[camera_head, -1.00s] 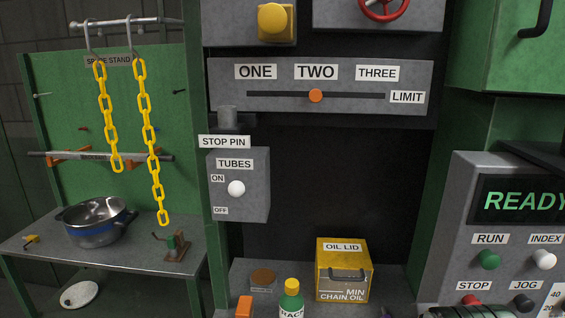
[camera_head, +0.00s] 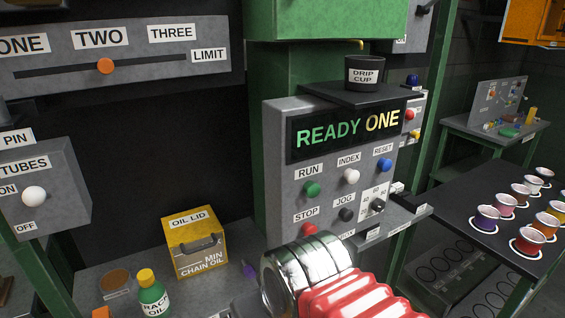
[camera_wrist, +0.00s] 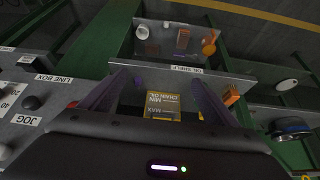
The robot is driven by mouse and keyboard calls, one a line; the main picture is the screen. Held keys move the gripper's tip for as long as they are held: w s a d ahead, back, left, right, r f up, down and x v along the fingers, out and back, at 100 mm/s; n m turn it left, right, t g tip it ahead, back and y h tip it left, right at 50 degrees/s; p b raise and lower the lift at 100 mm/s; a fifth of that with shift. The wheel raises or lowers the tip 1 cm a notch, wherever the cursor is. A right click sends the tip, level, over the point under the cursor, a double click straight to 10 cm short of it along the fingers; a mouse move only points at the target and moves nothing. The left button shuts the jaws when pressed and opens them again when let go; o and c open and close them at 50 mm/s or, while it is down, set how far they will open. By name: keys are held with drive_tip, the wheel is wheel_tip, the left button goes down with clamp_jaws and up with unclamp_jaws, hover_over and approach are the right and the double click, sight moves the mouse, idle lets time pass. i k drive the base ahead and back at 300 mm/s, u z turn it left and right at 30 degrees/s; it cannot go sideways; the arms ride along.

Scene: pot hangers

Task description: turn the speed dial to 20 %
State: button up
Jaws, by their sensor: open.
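The speed dial (camera_head: 377,206) is a small dark knob on a white scale plate, low on the right of the grey control panel (camera_head: 280,150). Numbers such as 40 and 60 show on the plate; the pointer's setting is too small to read. In the wrist view, part of a number plate (camera_wrist: 10,98) with 20 shows at the left edge, beside the JOG label. My gripper (camera_wrist: 158,80) is open, its purple fingers apart with nothing held. The yellow chain oil box shows between them, farther off. In the head view my arm covers the area below the panel.
The panel has RUN (camera_head: 311,188), STOP, INDEX, JOG and RESET buttons close around the dial. A drip cup (camera_head: 364,73) stands above. The chain oil box (camera_head: 196,248) and green bottle (camera_head: 152,293) stand at left. Several coloured cups stand on the right table (camera_head: 470,190).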

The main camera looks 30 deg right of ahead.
sight(379, 204)
drive_tip(key=z, duration=1.4)
drive_tip(key=k, duration=0.5)
drive_tip(key=z, duration=0.1)
drive_tip(key=i, duration=0.5)
drive_tip(key=u, duration=0.15)
drive_tip(key=k, duration=0.05)
drive_tip(key=z, duration=0.1)
